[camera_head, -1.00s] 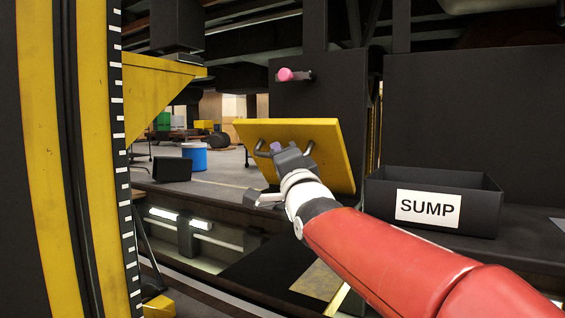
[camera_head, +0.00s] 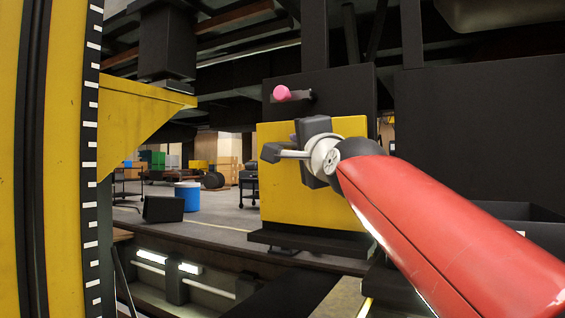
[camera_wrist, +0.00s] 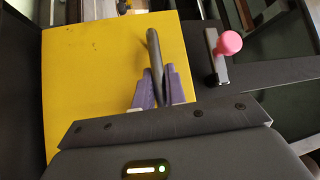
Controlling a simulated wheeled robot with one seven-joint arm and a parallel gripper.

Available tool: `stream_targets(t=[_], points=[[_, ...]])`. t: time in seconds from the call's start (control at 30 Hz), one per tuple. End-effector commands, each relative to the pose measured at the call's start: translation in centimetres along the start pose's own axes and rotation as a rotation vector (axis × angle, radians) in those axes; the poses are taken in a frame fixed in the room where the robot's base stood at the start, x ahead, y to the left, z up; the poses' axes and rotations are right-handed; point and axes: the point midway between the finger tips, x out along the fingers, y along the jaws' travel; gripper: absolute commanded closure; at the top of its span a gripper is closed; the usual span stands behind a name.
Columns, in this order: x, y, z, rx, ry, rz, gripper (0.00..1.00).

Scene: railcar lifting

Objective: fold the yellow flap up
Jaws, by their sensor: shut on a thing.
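The yellow flap (camera_head: 277,190) stands about upright against the dark panel in the head view. It fills the left and middle of the wrist view (camera_wrist: 85,80). My gripper (camera_wrist: 160,85) is shut on the flap's dark handle (camera_wrist: 153,45), between its purple fingers. In the head view my gripper (camera_head: 298,145) is in front of the flap, and my wrist hides part of the flap's face and the handle. A pink-knobbed lever (camera_head: 281,93) sticks out of the panel just above the flap, and its knob shows to the right in the wrist view (camera_wrist: 229,43).
A yellow post with a striped edge (camera_head: 92,160) and a yellow bracket (camera_head: 140,110) stand at the left. A dark box (camera_head: 515,212) is partly hidden behind my arm. A blue bin (camera_head: 187,196) and a dark block (camera_head: 163,209) are on the floor behind.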

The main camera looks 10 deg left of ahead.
Motion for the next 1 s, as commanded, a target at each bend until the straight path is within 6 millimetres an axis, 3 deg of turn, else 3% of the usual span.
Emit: stream_targets(t=[0.2,0.77,0.8,0.93,1.0], points=[[0.97,-0.39,-0.82,0.048,-0.004,0.053,1.00],[1.16,-0.13,-1.08,0.067,-0.002,0.068,1.00],[1.16,-0.13,-1.08,0.067,-0.002,0.067,0.86],[1.16,-0.13,-1.08,0.066,-0.002,0.067,0.69],[1.16,-0.12,-1.08,0.066,-0.002,0.068,0.66]])
